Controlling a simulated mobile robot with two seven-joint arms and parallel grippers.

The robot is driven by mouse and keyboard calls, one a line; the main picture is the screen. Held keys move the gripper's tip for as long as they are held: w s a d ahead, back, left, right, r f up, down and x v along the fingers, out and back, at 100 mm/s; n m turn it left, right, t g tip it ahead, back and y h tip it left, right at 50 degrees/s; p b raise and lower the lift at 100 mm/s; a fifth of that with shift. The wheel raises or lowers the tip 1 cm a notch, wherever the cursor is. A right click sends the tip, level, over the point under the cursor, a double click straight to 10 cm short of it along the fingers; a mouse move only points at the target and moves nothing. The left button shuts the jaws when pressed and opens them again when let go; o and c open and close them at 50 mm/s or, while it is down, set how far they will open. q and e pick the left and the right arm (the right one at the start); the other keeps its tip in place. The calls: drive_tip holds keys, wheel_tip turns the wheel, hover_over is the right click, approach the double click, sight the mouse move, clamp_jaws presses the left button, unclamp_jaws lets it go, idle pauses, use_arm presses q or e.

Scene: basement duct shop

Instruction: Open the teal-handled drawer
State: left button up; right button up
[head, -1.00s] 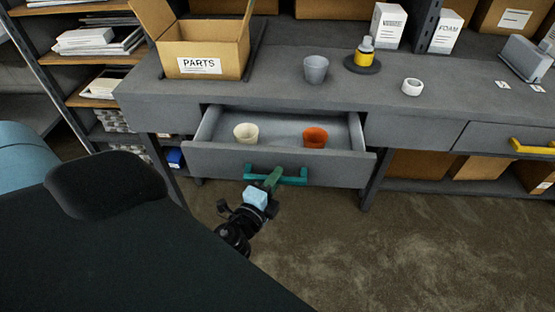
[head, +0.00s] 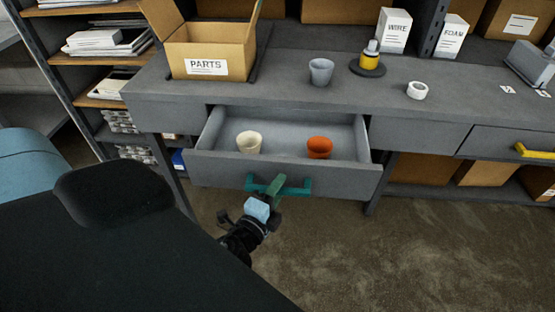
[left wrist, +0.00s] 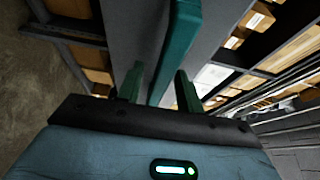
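The teal handle (head: 306,187) is on the front of a grey drawer (head: 345,178) under the bench. The drawer stands pulled out, its inside showing. A cream cup (head: 249,142) and an orange cup (head: 320,147) stand upright in it. My left gripper (head: 277,186) is at the handle, left of its middle. My right gripper is in neither view.
On the grey bench top (head: 290,88) are an open PARTS box (head: 207,48), a grey cup (head: 321,71), a yellow bottle (head: 370,60) and a white roll (head: 417,90). A yellow-handled drawer (head: 490,143) is at the right. The floor (head: 400,255) before the bench is clear.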

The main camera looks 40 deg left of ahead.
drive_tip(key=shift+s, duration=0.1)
